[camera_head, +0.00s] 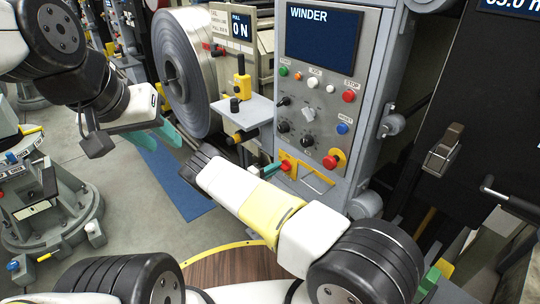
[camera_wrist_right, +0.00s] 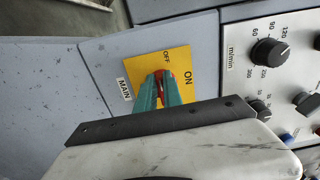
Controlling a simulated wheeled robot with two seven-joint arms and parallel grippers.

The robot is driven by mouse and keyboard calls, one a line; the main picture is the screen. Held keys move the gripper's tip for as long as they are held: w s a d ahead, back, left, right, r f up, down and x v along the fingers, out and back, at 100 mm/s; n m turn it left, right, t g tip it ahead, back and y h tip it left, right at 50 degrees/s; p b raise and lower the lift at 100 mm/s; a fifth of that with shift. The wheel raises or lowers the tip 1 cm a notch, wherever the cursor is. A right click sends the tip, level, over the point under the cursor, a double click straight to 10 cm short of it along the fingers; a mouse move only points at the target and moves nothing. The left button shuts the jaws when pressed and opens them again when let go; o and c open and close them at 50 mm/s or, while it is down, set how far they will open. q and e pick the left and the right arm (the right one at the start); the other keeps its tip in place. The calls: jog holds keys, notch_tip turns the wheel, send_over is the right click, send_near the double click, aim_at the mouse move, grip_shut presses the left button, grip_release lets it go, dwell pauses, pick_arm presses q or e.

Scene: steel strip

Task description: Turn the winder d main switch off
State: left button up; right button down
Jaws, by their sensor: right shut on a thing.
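The main switch is a small red handle (camera_wrist_right: 160,76) on a yellow plate (camera_wrist_right: 181,61) with OFF and ON lettering, beside a MAIN label (camera_wrist_right: 124,89) in the right wrist view. In the head view its yellow plate (camera_head: 287,158) is low on the WINDER cabinet. My right gripper (camera_wrist_right: 159,86) has its teal fingers on both sides of the red handle, shut on it. The fingers cover much of the handle, so I cannot tell which way it points. My left gripper (camera_head: 158,134) is open and empty, away to the left over the floor.
The WINDER panel has a dark screen (camera_head: 322,36), several knobs and buttons, and a red emergency button (camera_head: 333,159) close to the switch. A small shelf with a yellow-black device (camera_head: 241,84) juts out left of it. A large steel coil (camera_head: 181,70) stands behind.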

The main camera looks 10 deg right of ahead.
jog(key=c, duration=1.5)
grip_release()
jog(key=v, duration=0.8)
